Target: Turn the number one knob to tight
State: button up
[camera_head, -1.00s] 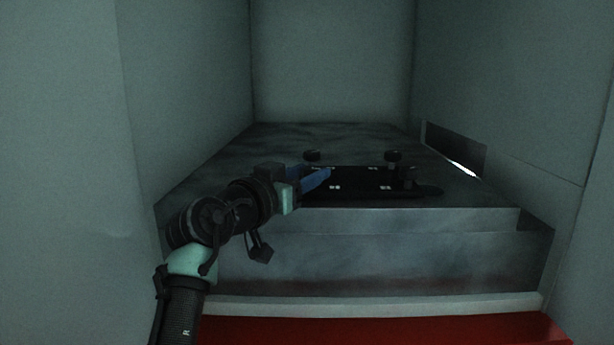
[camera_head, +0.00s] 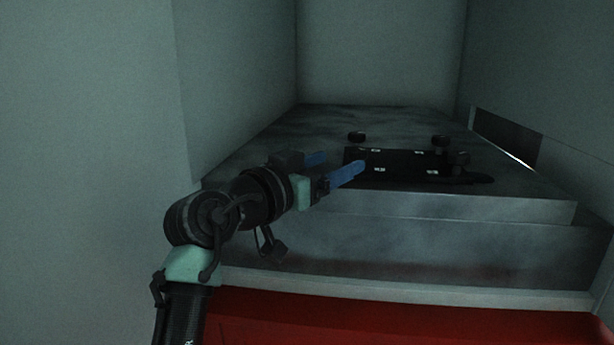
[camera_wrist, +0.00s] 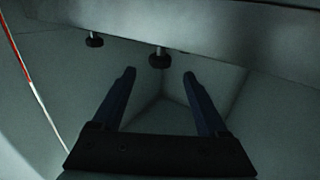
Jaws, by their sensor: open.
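A black panel (camera_head: 405,166) with small white labels lies on the grey metal block, and the labels are too small to read. Dark round knobs show at its far left (camera_head: 357,136), far right (camera_head: 440,141) and right end (camera_head: 458,159); I cannot tell which is number one. My gripper (camera_head: 344,161), with blue fingers, is open and empty at the panel's left end, near the far-left knob. In the wrist view, one knob on a short pale stem (camera_wrist: 160,59) appears just beyond the gap between my open fingertips (camera_wrist: 159,73). Another knob (camera_wrist: 95,41) is further left.
The wide grey metal block (camera_head: 400,210) fills the middle, with a red surface (camera_head: 400,318) in front. Pale walls (camera_head: 235,90) close in at left, back and right. A dark slot (camera_head: 506,136) is in the right wall.

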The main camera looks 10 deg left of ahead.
jog(key=v, duration=0.6)
jog(key=shift+s+a, duration=0.2)
jog(key=shift+s, duration=0.1)
jog(key=s+d+r+n+t+y, duration=0.1)
jog(key=s+d+r+t+y, duration=0.1)
jog(key=s+d+r+t, duration=0.4)
jog(key=s+d+r+n+t+y+p, duration=0.15)
jog(key=s+r+n+t+y, duration=0.45)
jog(key=s+r, duration=0.75)
notch_tip(320, 180, up, 16)
jog(key=y+p, duration=0.1)
jog(key=p, duration=1.5)
jog(key=shift+s+m, duration=0.15)
jog(key=shift+m, duration=0.25)
